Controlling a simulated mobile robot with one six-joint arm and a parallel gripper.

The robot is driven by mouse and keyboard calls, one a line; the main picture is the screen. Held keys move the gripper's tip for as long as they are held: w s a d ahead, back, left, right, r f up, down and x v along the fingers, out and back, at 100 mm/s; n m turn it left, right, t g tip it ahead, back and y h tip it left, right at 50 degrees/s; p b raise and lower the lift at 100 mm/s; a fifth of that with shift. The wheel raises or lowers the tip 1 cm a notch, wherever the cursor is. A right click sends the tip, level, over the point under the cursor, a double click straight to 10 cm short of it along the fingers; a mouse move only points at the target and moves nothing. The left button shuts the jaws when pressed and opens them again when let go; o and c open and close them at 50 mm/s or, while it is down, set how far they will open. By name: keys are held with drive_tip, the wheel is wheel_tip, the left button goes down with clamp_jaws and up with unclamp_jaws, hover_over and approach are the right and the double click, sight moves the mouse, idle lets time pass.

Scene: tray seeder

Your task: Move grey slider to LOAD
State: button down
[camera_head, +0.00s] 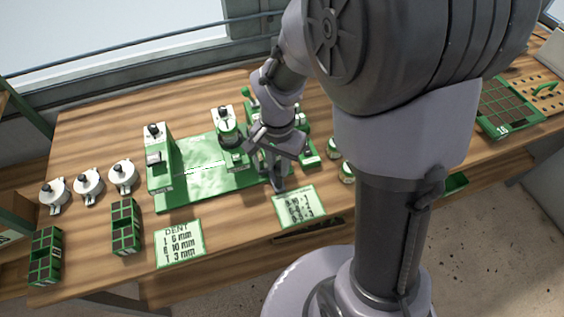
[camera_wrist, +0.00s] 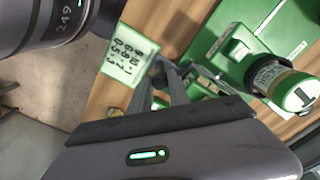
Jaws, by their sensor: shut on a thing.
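The green tray seeder (camera_head: 205,170) stands on the wooden table, with a wide green base plate and upright units on it. My gripper (camera_head: 278,184) reaches down at the front right edge of this machine. In the wrist view its fingers (camera_wrist: 168,78) are close together, pointing down beside the machine's green base (camera_wrist: 240,22). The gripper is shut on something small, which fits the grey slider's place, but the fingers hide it. The LOAD mark cannot be made out. A green-capped cylinder numbered 1 (camera_wrist: 300,94) stands at the right in the wrist view.
A number card (camera_head: 297,206) lies just in front of my gripper; the DENT card (camera_head: 180,244) lies left of it. Several white-grey round pots (camera_head: 88,181) and green trays (camera_head: 125,226) stand at left. Small green-lidded jars (camera_head: 347,172) stand right of the gripper.

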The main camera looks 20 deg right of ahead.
drive_tip(key=a+b, duration=0.1)
drive_tip(key=a, duration=1.8)
drive_tip(key=shift+a, duration=0.1)
drive_tip(key=c, duration=1.2)
unclamp_jaws()
drive_tip(key=shift+c, duration=0.2)
wheel_tip(320, 180, up, 18)
drive_tip(key=p, duration=0.6)
drive_tip(key=shift+f, duration=0.25)
